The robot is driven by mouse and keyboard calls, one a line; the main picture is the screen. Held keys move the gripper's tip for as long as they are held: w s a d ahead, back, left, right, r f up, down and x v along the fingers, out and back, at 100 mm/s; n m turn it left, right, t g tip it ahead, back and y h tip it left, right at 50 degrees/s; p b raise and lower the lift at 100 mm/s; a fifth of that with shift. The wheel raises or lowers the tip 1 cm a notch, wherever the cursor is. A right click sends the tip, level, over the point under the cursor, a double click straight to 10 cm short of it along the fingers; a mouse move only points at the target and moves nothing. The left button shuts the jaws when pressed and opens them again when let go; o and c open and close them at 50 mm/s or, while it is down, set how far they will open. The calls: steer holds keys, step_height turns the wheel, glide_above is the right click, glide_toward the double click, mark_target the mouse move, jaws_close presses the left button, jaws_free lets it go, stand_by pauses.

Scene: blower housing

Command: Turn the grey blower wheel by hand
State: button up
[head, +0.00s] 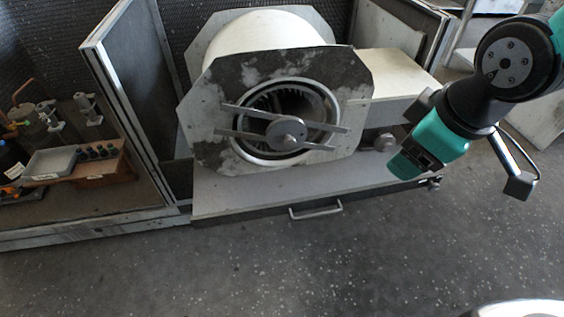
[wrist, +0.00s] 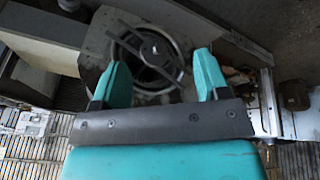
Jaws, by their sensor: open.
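The grey blower wheel (head: 264,101) sits inside the round inlet of the blower housing (head: 228,78); its finned inner rim shows in the head view. Two bars with a round hub (head: 286,133) cross in front of it and hide part of it. In the wrist view the inlet and bars (wrist: 150,48) appear beyond my fingertips, the wheel dark and hard to make out. My gripper (wrist: 160,76) is open and empty, its two green fingers spread apart. In the head view my gripper (head: 408,168) is to the right of the inlet, apart from it.
The housing stands on a pale base (head: 250,193) with a drawer handle (head: 316,210) at its front. A framed partition (head: 128,105) stands to the left, beside a shelf with a wooden block (head: 95,168) and small parts. The speckled floor in front is clear.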

steer(key=w+f+n+t+h+b, duration=0.1)
steer(key=w+f+n+t+b, duration=0.15)
steer(key=w+f+b, duration=0.4)
steer(key=w+f+n+t+h+b, duration=0.15)
steer(key=f+n+b, duration=0.25)
steer(key=f, duration=0.5)
steer(key=n+t+y+b, duration=0.6)
steer(key=n+t+b, duration=0.4)
steer(key=n+b, duration=1)
glide_toward(289, 144)
steer(key=w+a+p, duration=0.1)
steer(key=w, duration=0.2)
steer(key=w+a+n+p, duration=0.1)
steer(key=w, duration=0.3)
steer(key=w+n+p, duration=0.1)
steer(key=w+p, duration=0.1)
steer(key=w, duration=0.1)
steer(key=shift+w+a+r, duration=0.2)
steer(key=shift+a, duration=0.2)
steer(key=c, duration=1.2)
steer(key=shift+c, duration=0.2)
